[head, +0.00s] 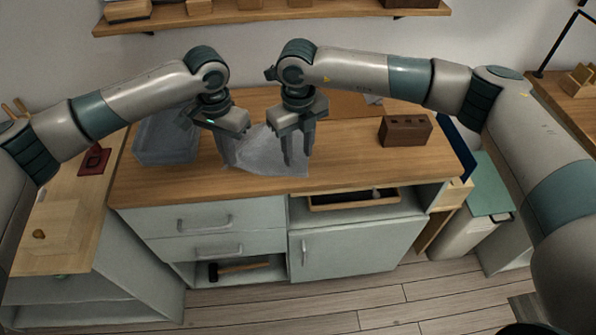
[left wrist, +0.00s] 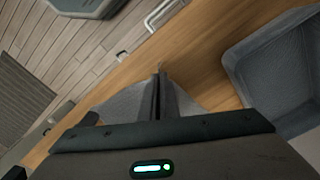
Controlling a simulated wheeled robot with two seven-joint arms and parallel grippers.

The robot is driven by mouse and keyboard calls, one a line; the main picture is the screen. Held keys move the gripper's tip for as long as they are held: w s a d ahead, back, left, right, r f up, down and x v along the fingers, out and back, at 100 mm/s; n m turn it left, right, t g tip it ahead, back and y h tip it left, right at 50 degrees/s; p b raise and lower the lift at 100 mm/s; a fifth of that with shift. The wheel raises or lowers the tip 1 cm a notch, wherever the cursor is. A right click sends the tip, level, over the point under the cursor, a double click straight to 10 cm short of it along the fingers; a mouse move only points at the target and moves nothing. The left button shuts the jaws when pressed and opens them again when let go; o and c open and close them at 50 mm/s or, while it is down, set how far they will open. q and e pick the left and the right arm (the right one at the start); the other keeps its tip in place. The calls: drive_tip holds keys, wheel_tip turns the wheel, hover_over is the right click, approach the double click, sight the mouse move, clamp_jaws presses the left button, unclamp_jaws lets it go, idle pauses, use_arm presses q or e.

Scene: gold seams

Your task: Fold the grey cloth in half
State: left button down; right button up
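The grey cloth (head: 264,158) lies rumpled on the wooden worktop, between and under my two grippers. My left gripper (head: 229,160) is at the cloth's left side. In the left wrist view, its fingers (left wrist: 160,78) are close together, with grey cloth (left wrist: 122,107) on both sides of them; it looks shut on the cloth. My right gripper (head: 297,160) points down over the cloth's right part. Its two fingers show apart, with nothing clearly between them. The grippers hide parts of the cloth's sides and back.
A grey-blue bin (head: 165,140) stands left of the cloth; its rim (left wrist: 236,60) shows in the left wrist view. A brown block with holes (head: 405,130) sits at the right. The worktop (head: 350,160) is bare between cloth and block. A shelf (head: 270,15) hangs above.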

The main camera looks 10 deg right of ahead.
sight(298, 173)
drive_tip(key=shift+f, duration=2.6)
drive_tip(key=shift+s, duration=0.1)
clamp_jaws()
drive_tip(key=shift+r, duration=2.5)
